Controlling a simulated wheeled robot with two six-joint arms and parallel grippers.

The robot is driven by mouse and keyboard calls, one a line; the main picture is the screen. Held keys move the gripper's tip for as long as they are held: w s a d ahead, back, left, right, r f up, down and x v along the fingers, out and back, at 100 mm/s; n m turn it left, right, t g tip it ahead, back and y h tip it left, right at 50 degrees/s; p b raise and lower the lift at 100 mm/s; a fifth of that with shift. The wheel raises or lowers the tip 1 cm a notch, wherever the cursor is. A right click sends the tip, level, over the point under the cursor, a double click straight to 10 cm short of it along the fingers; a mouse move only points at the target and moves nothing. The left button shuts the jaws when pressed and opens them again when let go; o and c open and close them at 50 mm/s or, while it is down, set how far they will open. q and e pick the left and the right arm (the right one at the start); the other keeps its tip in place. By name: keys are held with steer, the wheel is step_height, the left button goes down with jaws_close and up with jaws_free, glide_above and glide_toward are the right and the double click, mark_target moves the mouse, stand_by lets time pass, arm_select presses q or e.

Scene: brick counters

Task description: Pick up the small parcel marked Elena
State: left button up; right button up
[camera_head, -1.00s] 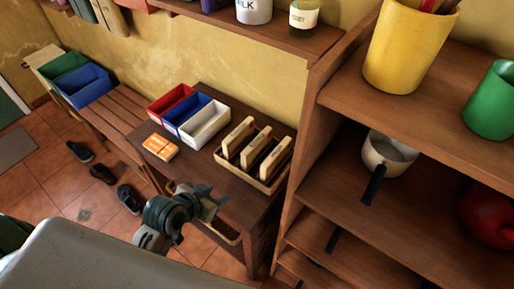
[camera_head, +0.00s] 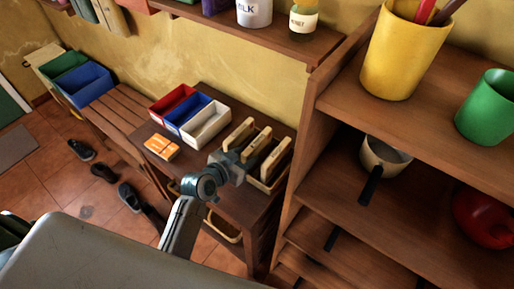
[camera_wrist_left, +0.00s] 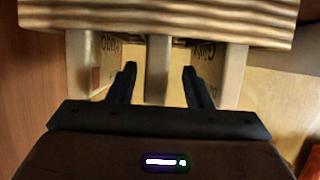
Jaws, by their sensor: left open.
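Three upright tan parcels stand in a row in a shallow tray (camera_head: 264,187) on the dark side table. They are a left one (camera_head: 238,133), a middle one (camera_head: 258,144) and a right one (camera_head: 276,158). Their lettering is too small to read in the head view. My left gripper (camera_head: 232,162) is open at the tray's near side. In the left wrist view its fingers (camera_wrist_left: 160,85) point into the gaps on either side of the middle parcel (camera_wrist_left: 158,70). Lettering shows in part on the outer parcels; the middle one's name is hidden. My right gripper is out of view.
Red, blue and white bins (camera_head: 190,117) and an orange-and-white packet (camera_head: 161,147) share the side table (camera_head: 245,205). A tall wooden shelf (camera_head: 310,130) with cups and a pan (camera_head: 383,157) stands close on the right. Shoes (camera_head: 103,172) lie on the floor.

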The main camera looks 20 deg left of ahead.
mark_target(257, 150)
arm_select(q)
steer(key=shift+p+x, duration=0.4)
steer(key=shift+x, duration=1.5)
steer(key=shift+s+d, duration=0.1)
steer(key=shift+d, duration=0.05)
jaws_close()
